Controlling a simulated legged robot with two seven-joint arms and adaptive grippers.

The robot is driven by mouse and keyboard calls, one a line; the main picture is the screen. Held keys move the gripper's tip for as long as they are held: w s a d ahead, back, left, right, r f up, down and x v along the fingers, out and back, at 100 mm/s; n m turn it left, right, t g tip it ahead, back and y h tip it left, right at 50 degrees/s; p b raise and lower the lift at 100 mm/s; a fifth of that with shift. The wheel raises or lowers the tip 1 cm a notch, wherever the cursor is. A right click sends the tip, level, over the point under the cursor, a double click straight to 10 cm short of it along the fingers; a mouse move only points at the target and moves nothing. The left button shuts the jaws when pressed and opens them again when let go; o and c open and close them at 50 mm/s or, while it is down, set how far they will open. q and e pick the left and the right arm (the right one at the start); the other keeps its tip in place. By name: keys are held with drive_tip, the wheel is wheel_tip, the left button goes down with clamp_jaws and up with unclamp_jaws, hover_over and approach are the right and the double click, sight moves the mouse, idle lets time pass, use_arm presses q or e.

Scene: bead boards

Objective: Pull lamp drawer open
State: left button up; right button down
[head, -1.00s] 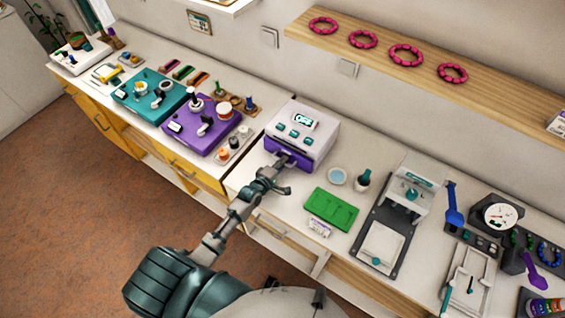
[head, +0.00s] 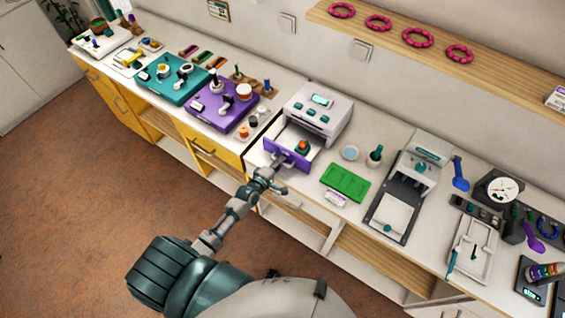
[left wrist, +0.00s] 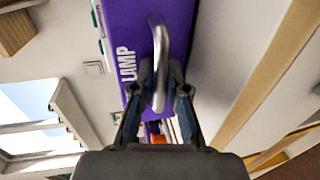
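The lamp drawer has a purple front (head: 286,154) and is pulled out of the white lamp unit (head: 319,113) on the bench. Its open tray shows a small orange and teal item (head: 302,147) inside. My left gripper (head: 273,169) is at the drawer front. In the left wrist view, the purple front (left wrist: 127,22) bears the word LAMP, and my left gripper (left wrist: 160,88) has its fingers closed on either side of the curved metal handle (left wrist: 160,40). My right gripper is not in view.
The floor (head: 110,200) in front is clear.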

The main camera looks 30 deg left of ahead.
use_arm(q)
drive_tip(key=o, duration=0.3)
drive_tip(key=shift+a, duration=0.25)
drive_tip(key=shift+a+f, duration=0.1)
drive_tip(key=shift+a, duration=0.15)
drive_tip(key=shift+s, duration=0.15)
drive_tip(key=v, duration=1.1)
drive_tip(key=shift+s+a, duration=0.3)
drive_tip(key=shift+s, duration=0.05)
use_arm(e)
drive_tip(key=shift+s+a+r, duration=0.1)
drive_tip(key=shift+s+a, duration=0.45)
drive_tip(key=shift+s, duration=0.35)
use_arm(q)
drive_tip(key=shift+d, duration=0.35)
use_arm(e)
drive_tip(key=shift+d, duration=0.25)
